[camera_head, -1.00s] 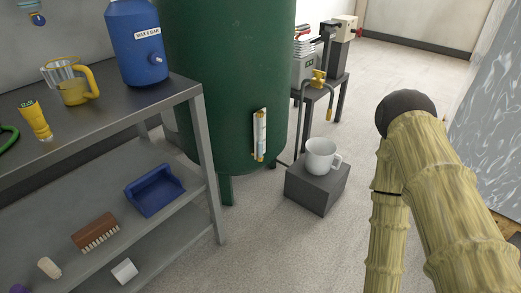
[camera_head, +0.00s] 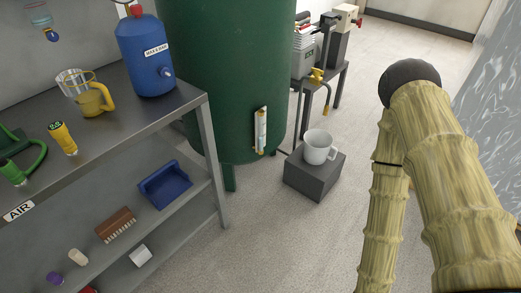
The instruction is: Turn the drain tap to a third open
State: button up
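A yellow tap (camera_head: 317,75) with a thin curved pipe sits beside the right side of the large green tank (camera_head: 220,75). I take it for the drain tap, but no label on it can be read. It is small in this view, and I cannot tell how far open it is. A white mug (camera_head: 317,148) stands upright on a dark grey block (camera_head: 312,180) on the floor in front of the tank. My arm rises at the right of the view. My gripper is out of the picture.
A small table (camera_head: 340,88) holds equipment behind the tank. The floor between block and arm is clear.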

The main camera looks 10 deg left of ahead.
aim_at(317, 73)
jog(key=u, duration=0.05)
jog(key=k, duration=0.55)
jog(key=z, duration=0.85)
jog(key=i, duration=1.45)
jog(key=u, duration=0.8)
